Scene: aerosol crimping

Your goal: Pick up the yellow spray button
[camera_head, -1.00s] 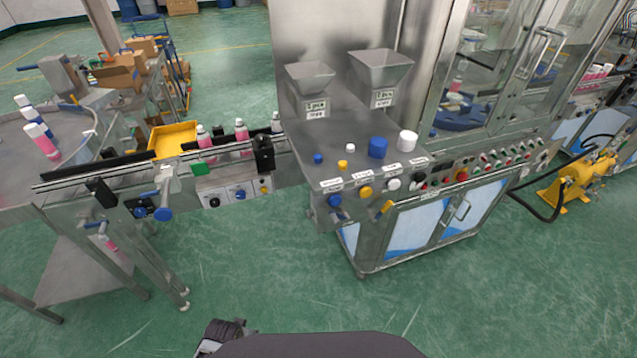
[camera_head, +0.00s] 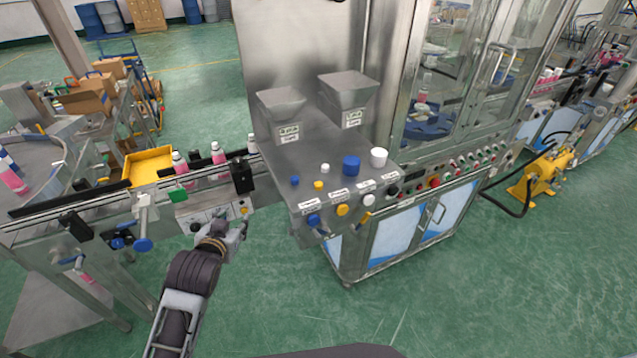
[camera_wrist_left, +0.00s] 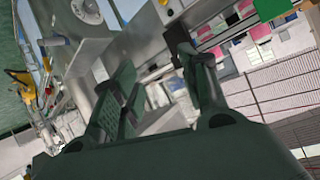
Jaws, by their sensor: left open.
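The yellow spray button (camera_head: 318,185) is a small yellow piece standing on the steel machine top, near its left front edge. A small blue button (camera_head: 294,180) is to its left and a small white button (camera_head: 325,168) just behind it. My left gripper (camera_head: 236,236) is in front of the conveyor, left of and lower in the picture than the yellow button, clearly apart from it. In the left wrist view its two dark fingers (camera_wrist_left: 162,75) stand apart with nothing held between them. I cannot make out the yellow button for certain there. My right gripper is not in view.
A larger blue cap (camera_head: 351,165) and white cap (camera_head: 378,157) stand right of the small buttons. Two steel hoppers (camera_head: 347,95) rise behind. Knobs, including a yellow one (camera_head: 342,210), line the front panel. The conveyor with bottles (camera_head: 218,154) and a yellow tray (camera_head: 146,180) is left.

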